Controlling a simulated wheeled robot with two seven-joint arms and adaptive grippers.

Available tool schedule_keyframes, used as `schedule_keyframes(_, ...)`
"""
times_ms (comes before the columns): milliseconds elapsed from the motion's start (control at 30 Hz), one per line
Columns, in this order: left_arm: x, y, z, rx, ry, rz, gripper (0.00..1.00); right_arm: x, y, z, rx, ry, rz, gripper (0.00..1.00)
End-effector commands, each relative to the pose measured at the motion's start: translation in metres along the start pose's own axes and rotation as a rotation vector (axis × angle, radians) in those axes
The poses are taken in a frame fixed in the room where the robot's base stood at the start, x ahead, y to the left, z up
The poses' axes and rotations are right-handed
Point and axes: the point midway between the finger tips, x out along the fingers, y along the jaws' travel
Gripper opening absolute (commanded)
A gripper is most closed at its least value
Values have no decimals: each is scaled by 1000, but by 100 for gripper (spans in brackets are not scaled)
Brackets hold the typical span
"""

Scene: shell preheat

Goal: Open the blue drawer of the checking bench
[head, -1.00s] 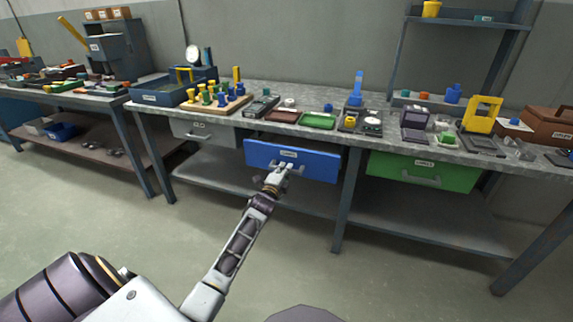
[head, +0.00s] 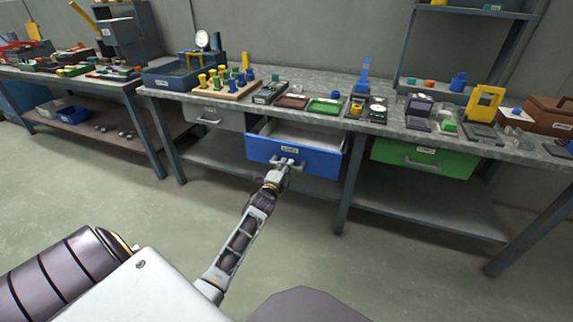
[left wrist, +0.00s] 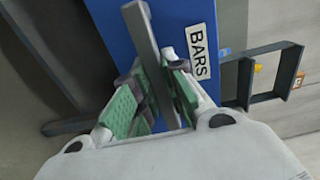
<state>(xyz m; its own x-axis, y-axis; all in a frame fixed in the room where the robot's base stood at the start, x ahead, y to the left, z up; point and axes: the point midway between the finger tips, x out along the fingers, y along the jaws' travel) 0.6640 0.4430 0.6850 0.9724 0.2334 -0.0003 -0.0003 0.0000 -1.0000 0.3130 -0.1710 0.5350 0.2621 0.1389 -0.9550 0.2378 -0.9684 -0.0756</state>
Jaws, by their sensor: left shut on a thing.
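The blue drawer (head: 325,161) of the checking bench (head: 300,94) stands partly pulled out, and its pale inside shows behind the front panel. In the left wrist view its front (left wrist: 112,30) bears a label reading BARS, with a grey bar handle (left wrist: 150,60) across it. My left gripper (head: 287,165) is at the handle in the head view. In the left wrist view my left gripper (left wrist: 155,95) has its green-padded fingers on both sides of the handle, shut on it. My right gripper is not in view.
A grey drawer (head: 212,116) is closed at the left and a green drawer (head: 422,160) is closed at the right. A lower shelf (head: 225,163) runs beneath. The bench top holds a peg board (head: 225,90), trays and small fixtures. The floor in front is clear.

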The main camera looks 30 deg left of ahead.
Motion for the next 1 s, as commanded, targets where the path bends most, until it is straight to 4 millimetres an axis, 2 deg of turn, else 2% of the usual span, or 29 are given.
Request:
schedule_keyframes(333,0,1,0,0,0,1,0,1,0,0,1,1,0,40)
schedule_keyframes(367,0,1,0,0,0,1,17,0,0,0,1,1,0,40)
schedule_keyframes(500,0,1,0,0,0,1,35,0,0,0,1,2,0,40)
schedule_keyframes(1000,-3,0,0,0,0,-1,36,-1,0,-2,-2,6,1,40)
